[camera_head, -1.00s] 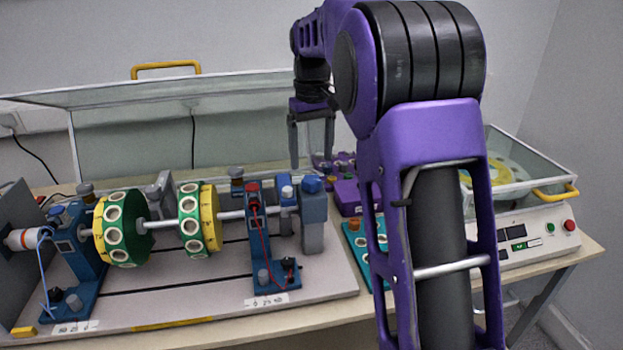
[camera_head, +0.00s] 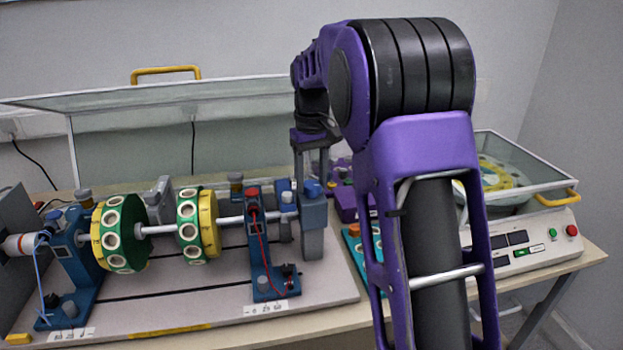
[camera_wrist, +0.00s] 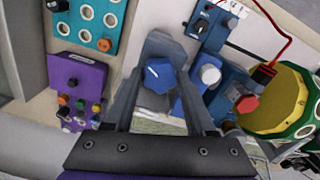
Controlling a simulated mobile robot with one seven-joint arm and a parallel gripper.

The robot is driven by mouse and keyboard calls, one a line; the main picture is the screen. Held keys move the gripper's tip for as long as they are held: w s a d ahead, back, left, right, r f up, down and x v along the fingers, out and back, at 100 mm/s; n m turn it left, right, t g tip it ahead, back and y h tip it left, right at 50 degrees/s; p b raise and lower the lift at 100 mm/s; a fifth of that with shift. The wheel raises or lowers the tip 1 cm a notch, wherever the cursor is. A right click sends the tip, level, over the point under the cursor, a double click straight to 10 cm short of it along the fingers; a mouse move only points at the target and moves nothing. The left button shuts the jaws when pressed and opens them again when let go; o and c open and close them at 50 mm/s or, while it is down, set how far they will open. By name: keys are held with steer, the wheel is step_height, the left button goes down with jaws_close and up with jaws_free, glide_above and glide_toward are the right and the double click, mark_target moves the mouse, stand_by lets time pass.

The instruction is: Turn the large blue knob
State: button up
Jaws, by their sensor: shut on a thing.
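The large blue knob (camera_head: 312,188) sits on top of a blue block on a grey post at the right end of the shaft rig. In the wrist view the faceted blue knob (camera_wrist: 158,74) lies between the fingers. My gripper (camera_head: 310,166) points down from above, its fingertips at knob height. In the wrist view my gripper (camera_wrist: 159,80) has one finger on each side of the knob and is shut on it. The exact contact spots are hard to see.
A blue bearing stand (camera_head: 265,250) with a red knob is close left of the knob. Green-yellow discs (camera_head: 198,225) sit on the shaft. A purple box (camera_wrist: 77,92) and a teal plate (camera_wrist: 88,22) lie close on the other side. A glass cover (camera_head: 520,165) stands farther right.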

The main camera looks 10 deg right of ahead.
jaws_close()
steer(key=shift+r, duration=0.1)
steer(key=shift+r+m+p, duration=0.1)
steer(key=shift+m+p, duration=1.05)
steer(key=shift+m, duration=0.15)
steer(key=shift+m+p, duration=0.9)
steer(key=shift+m, duration=0.6)
steer(key=o, duration=0.9)
jaws_free()
steer(key=shift+f, duration=0.2)
